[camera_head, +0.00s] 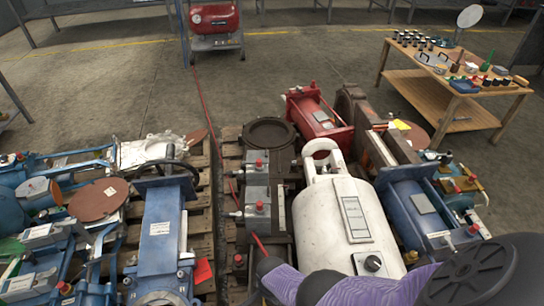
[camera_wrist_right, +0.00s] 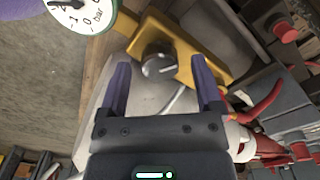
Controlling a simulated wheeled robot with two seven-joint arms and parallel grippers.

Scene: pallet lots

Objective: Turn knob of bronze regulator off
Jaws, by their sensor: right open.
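The bronze regulator (camera_wrist_right: 188,48) is a yellow-brown body in the upper middle of the right wrist view. Its round, dark knob with a grey face (camera_wrist_right: 158,63) sits on the near side. My right gripper (camera_wrist_right: 163,72) is open, its two purple fingers on either side of the knob with gaps between, apparently not touching it. A round white pressure gauge marked bar (camera_wrist_right: 82,10) shows at the top left. In the head view my right arm crosses the lower right, and I cannot make out the regulator there. My left gripper is not in view.
Pallets below hold valves and actuators, including a large white cylinder (camera_head: 328,215), a blue actuator (camera_head: 160,230) and a red one (camera_head: 318,117). A wooden table (camera_head: 430,90) with small parts stands back right. The floor behind is mostly open, with a red hose across it.

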